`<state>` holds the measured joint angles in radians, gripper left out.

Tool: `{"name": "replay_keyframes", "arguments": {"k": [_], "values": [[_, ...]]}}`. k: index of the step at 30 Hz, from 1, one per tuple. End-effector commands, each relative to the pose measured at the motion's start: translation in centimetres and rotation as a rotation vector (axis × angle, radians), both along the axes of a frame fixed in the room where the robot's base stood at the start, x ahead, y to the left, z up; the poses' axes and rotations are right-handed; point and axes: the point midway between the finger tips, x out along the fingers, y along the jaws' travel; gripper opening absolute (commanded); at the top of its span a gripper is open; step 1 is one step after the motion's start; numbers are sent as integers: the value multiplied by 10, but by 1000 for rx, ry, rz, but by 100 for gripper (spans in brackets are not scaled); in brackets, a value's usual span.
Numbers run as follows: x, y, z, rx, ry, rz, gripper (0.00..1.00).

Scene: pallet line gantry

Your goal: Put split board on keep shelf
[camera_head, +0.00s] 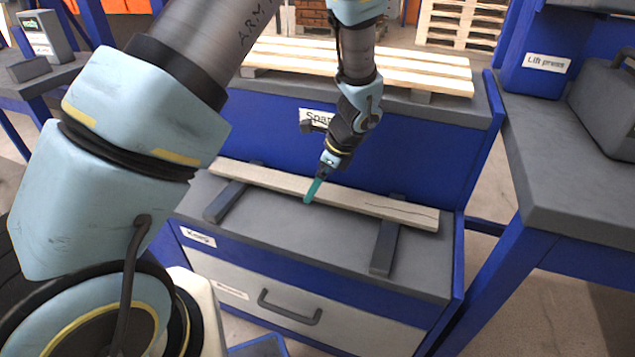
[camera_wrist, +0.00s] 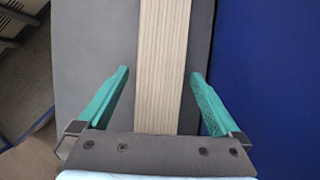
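The split board (camera_head: 375,205), a long pale plank with a dark crack line near its right end, lies across two dark bearers on the grey keep shelf (camera_head: 300,236). The shelf's front has a partly legible label (camera_head: 198,237). My gripper (camera_head: 313,190) points down at the board's middle. In the wrist view, my gripper (camera_wrist: 160,75) is open, with one teal finger on each side of the board (camera_wrist: 162,60) and a gap on both sides. I cannot tell whether the fingertips reach below the board's top.
Behind is a higher blue-fronted shelf with several pale planks (camera_head: 420,75) and a partly hidden label (camera_head: 315,117). A drawer with a dark handle (camera_head: 290,308) is below. The lift press bench (camera_head: 570,190) stands at right.

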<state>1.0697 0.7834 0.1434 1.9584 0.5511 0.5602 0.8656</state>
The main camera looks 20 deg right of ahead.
Motion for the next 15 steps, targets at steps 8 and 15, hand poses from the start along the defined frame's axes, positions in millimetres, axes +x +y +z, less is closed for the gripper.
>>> {"name": "replay_keyframes", "arguments": {"k": [8,15], "values": [[0,0,4,0,0,1,100],[-9,-11,37,-4,-2,-1,100]]}}
